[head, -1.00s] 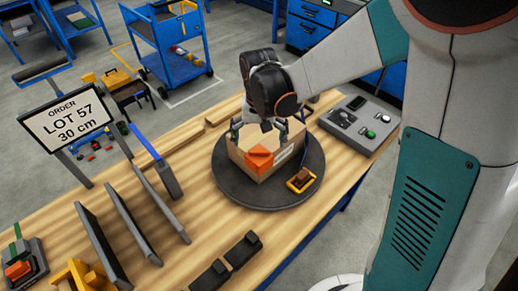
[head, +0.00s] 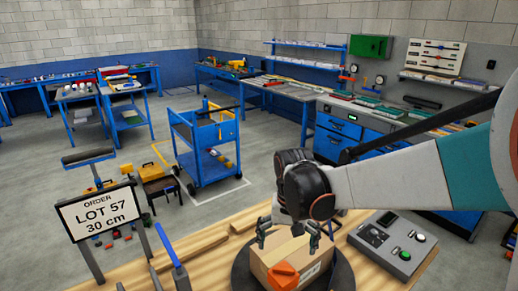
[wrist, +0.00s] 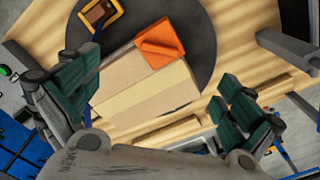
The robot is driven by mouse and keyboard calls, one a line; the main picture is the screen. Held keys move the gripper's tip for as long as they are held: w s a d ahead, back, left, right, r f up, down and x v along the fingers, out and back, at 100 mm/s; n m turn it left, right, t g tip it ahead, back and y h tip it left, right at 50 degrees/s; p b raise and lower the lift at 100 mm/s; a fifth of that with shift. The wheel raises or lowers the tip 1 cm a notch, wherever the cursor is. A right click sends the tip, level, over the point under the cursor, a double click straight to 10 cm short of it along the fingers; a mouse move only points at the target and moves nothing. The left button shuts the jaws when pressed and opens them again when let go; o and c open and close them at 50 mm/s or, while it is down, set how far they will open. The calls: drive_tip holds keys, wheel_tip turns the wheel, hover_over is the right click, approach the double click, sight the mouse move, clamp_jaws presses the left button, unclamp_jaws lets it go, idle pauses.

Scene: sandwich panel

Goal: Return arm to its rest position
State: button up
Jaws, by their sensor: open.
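My gripper (head: 290,236) is open, with its two fingers spread apart over the far part of a cardboard box (head: 277,256). In the wrist view my gripper (wrist: 158,97) has one green-padded finger on each side of the box (wrist: 140,97), with nothing held between them. I cannot tell whether a fingertip touches the box. An orange piece (head: 283,275) is on the box. The box stands on a dark round turntable (head: 343,277). My arm reaches in from the right.
A yellow and black item (wrist: 101,15) lies on the turntable. A control box with buttons (head: 393,243) stands to the right on the wooden bench. An order sign reading LOT 57, 30 cm (head: 97,212) stands at the left. A blue cart (head: 205,148) is on the floor behind.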

drive_tip(key=s+d+n+t+b, duration=0.2)
drive_tip(key=s+d+t+b, duration=0.5)
drive_tip(key=s, duration=0.9)
drive_tip(key=d+f+b, duration=0.1)
drive_tip(key=d+b, duration=0.1)
drive_tip(key=d, duration=0.1)
drive_tip(key=shift+d+b, duration=0.25)
drive_tip(key=shift+b, duration=0.1)
drive_tip(key=shift+s, duration=0.1)
drive_tip(key=shift+c, duration=0.6)
